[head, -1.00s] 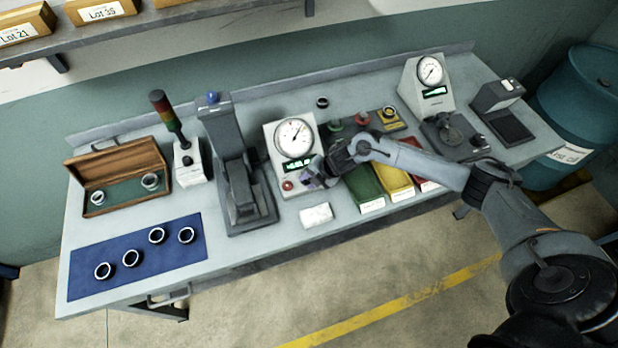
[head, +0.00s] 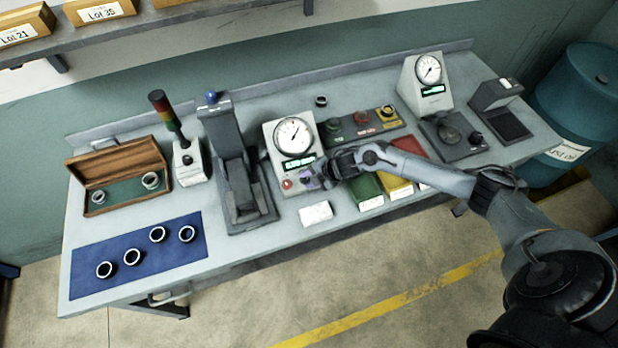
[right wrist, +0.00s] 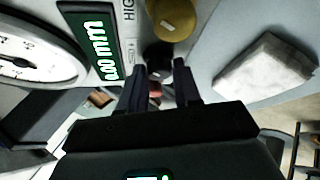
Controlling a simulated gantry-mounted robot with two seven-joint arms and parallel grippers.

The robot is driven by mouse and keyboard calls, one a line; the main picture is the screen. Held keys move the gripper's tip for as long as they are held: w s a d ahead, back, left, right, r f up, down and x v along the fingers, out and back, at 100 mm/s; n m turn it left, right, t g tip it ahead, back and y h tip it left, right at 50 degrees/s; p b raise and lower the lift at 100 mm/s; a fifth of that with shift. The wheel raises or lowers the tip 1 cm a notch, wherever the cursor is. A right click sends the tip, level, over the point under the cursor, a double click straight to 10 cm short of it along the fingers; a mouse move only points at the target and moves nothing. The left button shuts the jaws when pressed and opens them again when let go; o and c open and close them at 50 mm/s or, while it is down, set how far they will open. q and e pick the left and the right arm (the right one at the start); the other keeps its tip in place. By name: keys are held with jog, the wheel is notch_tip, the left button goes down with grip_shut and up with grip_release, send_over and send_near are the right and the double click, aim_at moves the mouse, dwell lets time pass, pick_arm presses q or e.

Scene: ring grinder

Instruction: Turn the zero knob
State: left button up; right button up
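The gauge box (head: 278,136) with a round dial and green display stands mid-bench. In the right wrist view its display (right wrist: 97,42) appears to read 0.00 mm. A small dark knob (right wrist: 158,52), which I take for the zero knob, is on its lower front panel. My right gripper (head: 312,179) is at this panel. In the right wrist view its two fingers (right wrist: 160,72) stand apart, with the tips at either side of the dark knob; contact cannot be told. A red button (head: 287,184) is left of the fingertips. My left gripper is out of view.
A white block (head: 316,213) lies in front of the gauge box. A grey press-like stand (head: 238,165) is close on its left. Coloured bins (head: 397,186) and a button panel (head: 360,124) lie to its right, partly under my right arm. A yellow round part (right wrist: 172,18) is near the fingers.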

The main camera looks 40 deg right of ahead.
jog(key=o, duration=0.3)
jog(key=shift+o, duration=0.2)
jog(key=v, duration=1)
jog(key=shift+s+r, duration=0.25)
jog(key=shift+r, duration=0.05)
jog(key=shift+d, duration=0.1)
